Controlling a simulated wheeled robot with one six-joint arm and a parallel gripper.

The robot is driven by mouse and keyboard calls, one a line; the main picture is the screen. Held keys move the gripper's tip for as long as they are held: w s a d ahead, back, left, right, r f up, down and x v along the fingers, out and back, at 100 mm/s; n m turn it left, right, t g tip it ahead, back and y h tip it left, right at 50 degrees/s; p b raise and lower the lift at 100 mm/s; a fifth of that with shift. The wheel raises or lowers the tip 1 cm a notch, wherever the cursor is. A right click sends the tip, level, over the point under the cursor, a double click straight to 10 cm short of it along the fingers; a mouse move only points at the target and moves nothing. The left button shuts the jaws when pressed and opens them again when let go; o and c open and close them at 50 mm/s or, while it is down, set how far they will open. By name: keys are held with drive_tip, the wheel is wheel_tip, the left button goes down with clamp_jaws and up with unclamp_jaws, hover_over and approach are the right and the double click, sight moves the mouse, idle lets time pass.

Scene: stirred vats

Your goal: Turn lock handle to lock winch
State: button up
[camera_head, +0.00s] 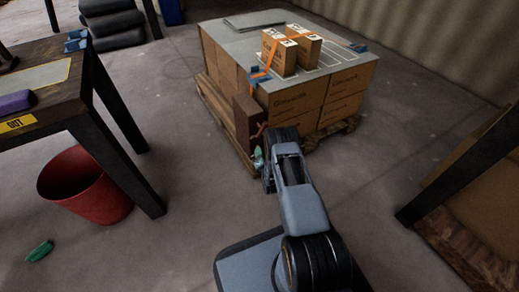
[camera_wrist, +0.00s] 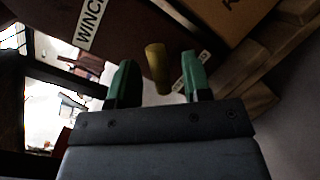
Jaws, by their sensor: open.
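The winch unit is a dark brown upright box (camera_head: 246,122) at the near corner of the loaded pallet in the head view. In the wrist view its dark face (camera_wrist: 125,35) carries a white label starting "WINC". A brass-coloured cylindrical handle (camera_wrist: 157,68) shows in the wrist view between the two green fingertips of my gripper (camera_wrist: 158,80). The jaws are open, with visible gaps on both sides of the handle. A smaller label (camera_wrist: 190,72) sits partly behind the right finger. In the head view my gripper (camera_head: 259,158) is close to the box's lower part; the handle is hidden there.
Stacked cartons (camera_head: 297,98) stand on a wooden pallet (camera_head: 215,105), with two smaller boxes strapped on top. A table (camera_head: 45,75) and a red bin (camera_head: 85,187) are at left. A green item (camera_head: 39,251) lies on the floor. A dark-legged bench stands at right. Floor between is clear.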

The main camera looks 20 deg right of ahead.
drive_tip(key=shift+w+d, duration=0.1)
drive_tip(key=shift+w, duration=0.6)
clamp_jaws()
